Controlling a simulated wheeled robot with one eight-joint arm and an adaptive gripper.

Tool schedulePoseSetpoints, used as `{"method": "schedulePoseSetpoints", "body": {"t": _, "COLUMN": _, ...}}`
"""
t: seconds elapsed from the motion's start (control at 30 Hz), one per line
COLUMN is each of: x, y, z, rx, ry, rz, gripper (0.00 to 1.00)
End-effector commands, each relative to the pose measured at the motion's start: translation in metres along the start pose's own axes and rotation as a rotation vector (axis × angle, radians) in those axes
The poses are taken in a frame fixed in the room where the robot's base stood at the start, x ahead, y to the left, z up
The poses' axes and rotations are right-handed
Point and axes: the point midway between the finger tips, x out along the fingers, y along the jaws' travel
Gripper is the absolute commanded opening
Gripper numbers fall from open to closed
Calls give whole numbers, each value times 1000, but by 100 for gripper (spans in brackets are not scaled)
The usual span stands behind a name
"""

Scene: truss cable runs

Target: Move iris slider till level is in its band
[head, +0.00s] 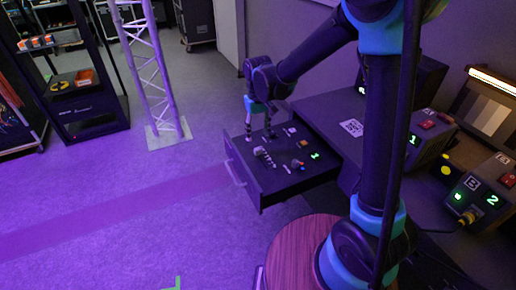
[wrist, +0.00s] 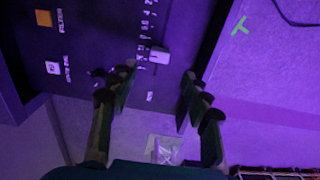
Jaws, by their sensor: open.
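The pulled-out drawer (head: 278,190) carries a dark control panel. In the wrist view, a pale slider cap (wrist: 159,55) sits beside a column of scale marks (wrist: 146,22). I take it for the iris slider; its small label (wrist: 150,96) is not legible. My gripper (wrist: 155,80) is open and empty, with the cap between the lines of its two fingers and a little beyond the tips. No contact shows. In the head view my gripper (head: 259,135) points down over the drawer's far left part. The level and its band cannot be made out.
Filter (wrist: 43,18) and white button (wrist: 52,67) lie left of the slider. A monitor with grey bars (head: 490,113) and boxes with green digits (head: 465,197) stand at right.

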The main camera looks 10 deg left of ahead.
Motion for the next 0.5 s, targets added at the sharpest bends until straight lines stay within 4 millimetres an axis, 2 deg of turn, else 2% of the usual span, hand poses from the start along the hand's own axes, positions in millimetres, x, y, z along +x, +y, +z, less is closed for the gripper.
{"method": "schedulePoseSetpoints", "body": {"t": 0.1, "x": 24, "y": 0, "z": 0, "rx": 0, "ry": 0, "rz": 0, "gripper": 48}}
{"method": "schedulePoseSetpoints", "body": {"t": 0.3, "x": 58, "y": 0, "z": 0, "rx": 0, "ry": 0, "rz": 0, "gripper": 48}}
{"method": "schedulePoseSetpoints", "body": {"t": 0.5, "x": 78, "y": 0, "z": 0, "rx": 0, "ry": 0, "rz": 0, "gripper": 48}}
